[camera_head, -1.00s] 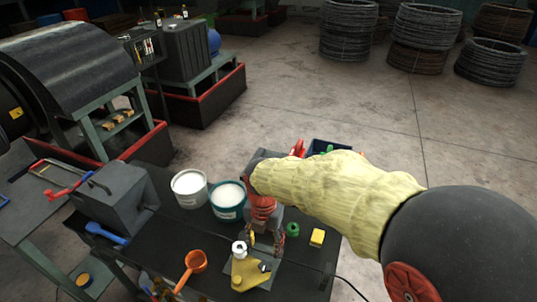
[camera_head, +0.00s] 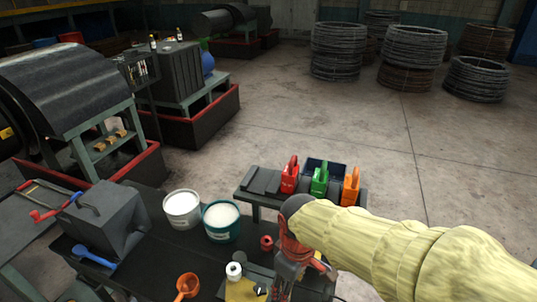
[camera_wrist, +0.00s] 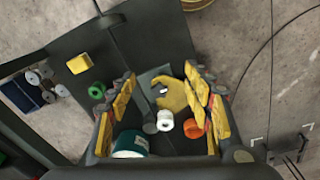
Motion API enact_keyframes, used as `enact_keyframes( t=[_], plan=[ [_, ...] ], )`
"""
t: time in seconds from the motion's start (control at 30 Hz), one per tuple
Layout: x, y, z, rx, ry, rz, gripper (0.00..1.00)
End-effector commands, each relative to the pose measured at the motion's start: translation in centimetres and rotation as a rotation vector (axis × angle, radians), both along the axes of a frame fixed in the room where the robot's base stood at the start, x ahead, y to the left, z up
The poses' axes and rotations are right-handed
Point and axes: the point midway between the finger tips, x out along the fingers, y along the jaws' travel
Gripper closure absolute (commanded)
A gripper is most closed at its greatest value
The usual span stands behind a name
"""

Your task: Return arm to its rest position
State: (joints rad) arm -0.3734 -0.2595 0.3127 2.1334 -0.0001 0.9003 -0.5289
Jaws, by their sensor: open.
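My gripper (camera_head: 284,280) hangs at the end of my arm, in its yellow quilted sleeve, over the right part of the dark workbench (camera_head: 155,265). In the wrist view my gripper (camera_wrist: 160,80) has its yellow-padded fingers spread wide with nothing held between them. Below and between the fingers I see a white roll (camera_wrist: 165,121) and a yellow piece (camera_wrist: 175,97) on the bench. The yellow piece is partly cut off at the lower edge of the head view.
A white bucket (camera_head: 182,210) and a teal bucket (camera_head: 221,222) stand left of my gripper. An orange ladle (camera_head: 187,285) lies in front. Red (camera_head: 290,178), green (camera_head: 320,182) and orange (camera_head: 351,188) holders stand on a low stand behind. Open floor lies beyond.

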Motion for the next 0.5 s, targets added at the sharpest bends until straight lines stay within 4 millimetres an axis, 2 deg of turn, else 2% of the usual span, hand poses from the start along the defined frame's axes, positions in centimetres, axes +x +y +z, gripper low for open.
enact_keyframes(
  t=[0.1,0.23,0.4,0.5],
  plan=[
    [-2.1,-3.4,0.4,0.049,-0.067,-0.332,0.49],
    [-4.6,-6.9,0.7,0.118,-0.150,-0.633,0.49],
    [-7.2,-10.6,0.7,0.185,-0.275,-0.787,0.49],
    [-7.9,-12.0,1.2,0.211,-0.344,-0.831,0.49]
  ],
)
